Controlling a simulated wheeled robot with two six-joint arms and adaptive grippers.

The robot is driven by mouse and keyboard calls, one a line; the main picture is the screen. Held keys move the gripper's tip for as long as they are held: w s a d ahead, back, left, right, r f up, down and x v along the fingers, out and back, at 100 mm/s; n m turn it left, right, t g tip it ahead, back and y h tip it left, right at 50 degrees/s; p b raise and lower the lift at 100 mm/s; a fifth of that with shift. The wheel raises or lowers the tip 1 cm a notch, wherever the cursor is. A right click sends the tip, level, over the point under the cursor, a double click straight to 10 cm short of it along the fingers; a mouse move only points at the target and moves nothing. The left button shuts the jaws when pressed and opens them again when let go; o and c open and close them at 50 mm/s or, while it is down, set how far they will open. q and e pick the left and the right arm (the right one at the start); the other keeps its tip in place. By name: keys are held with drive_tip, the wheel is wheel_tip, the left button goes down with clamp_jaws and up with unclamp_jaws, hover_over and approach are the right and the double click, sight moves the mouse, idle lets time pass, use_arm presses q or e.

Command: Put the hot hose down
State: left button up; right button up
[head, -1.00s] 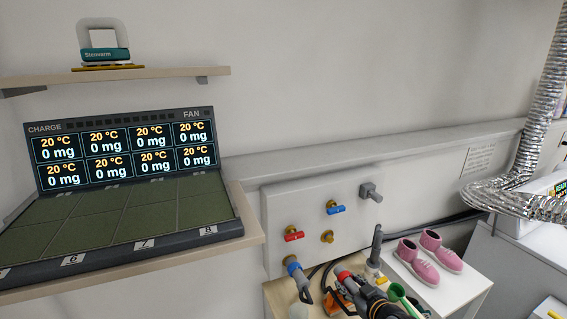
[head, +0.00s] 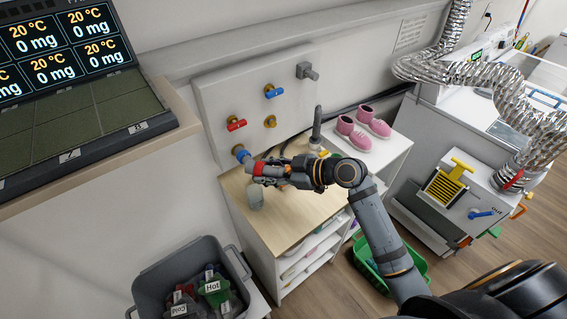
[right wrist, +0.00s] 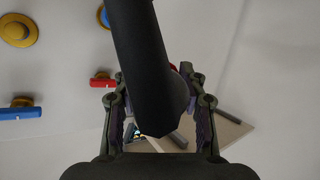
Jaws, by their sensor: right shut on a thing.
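The hot hose has a red collar (head: 262,169) and a dark body, and hangs over the wooden worktop in the head view. My right gripper (head: 280,172) is shut on it. In the right wrist view the dark hose body (right wrist: 150,65) runs from the top edge down between the fingers of my right gripper (right wrist: 160,125). My left gripper is not in view.
The wall panel has a red tap (head: 236,124) and a blue tap (head: 274,91). Pink shoes (head: 364,130) stand on the white shelf at right. A grey bin (head: 150,287) holds items labelled Hot and Cold.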

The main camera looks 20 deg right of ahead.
drive_tip(key=s+a+r+n+g+y, duration=0.2)
drive_tip(key=s+a+r+n+g, duration=0.3)
drive_tip(key=s+n+g, duration=0.3)
drive_tip(key=r+n+g, duration=0.1)
drive_tip(key=g, duration=0.2)
drive_tip(key=shift+a+r+n+y, duration=0.3)
drive_tip(key=shift+r+n+y, duration=0.1)
drive_tip(key=shift+s, duration=0.1)
